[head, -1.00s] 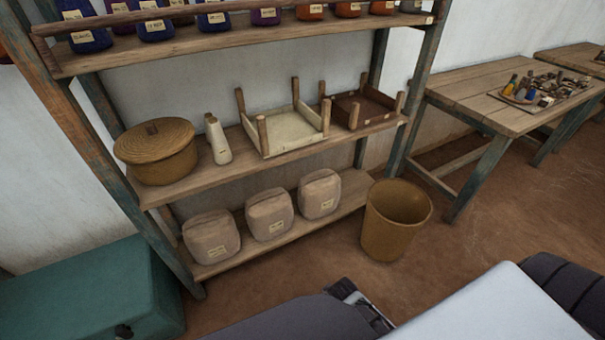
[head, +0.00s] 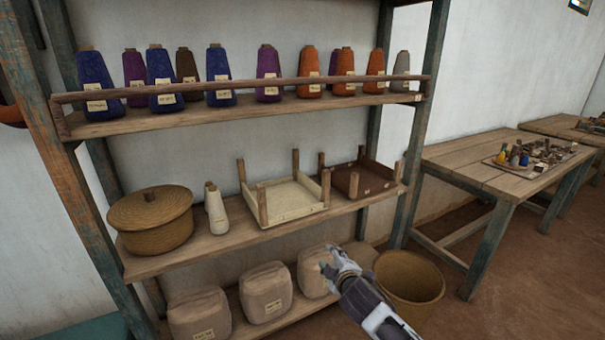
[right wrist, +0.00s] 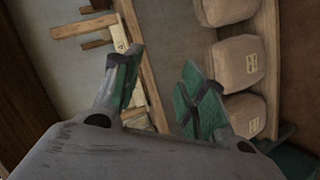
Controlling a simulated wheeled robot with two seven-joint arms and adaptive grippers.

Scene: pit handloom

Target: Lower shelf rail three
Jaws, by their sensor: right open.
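A long wooden rail (head: 245,85) runs along the front of the upper shelf (head: 250,110) in the head view. It stands a little above the board, in front of a row of yarn cones (head: 217,77). My right gripper (head: 328,259) is open and empty. It is in front of the lower part of the rack, below the middle shelf (head: 240,236) and well below the rail. Its two spread fingers (right wrist: 160,75) show in the right wrist view with nothing between them. The rail cannot be made out in that view. My left gripper is not in view.
The middle shelf holds a lidded basket (head: 152,222), pale cones (head: 217,210) and two post-cornered trays (head: 290,200). Wrapped bundles (head: 266,292) sit on the bottom shelf. A round bin (head: 408,285) stands beside my right arm. A table (head: 480,170) is at right.

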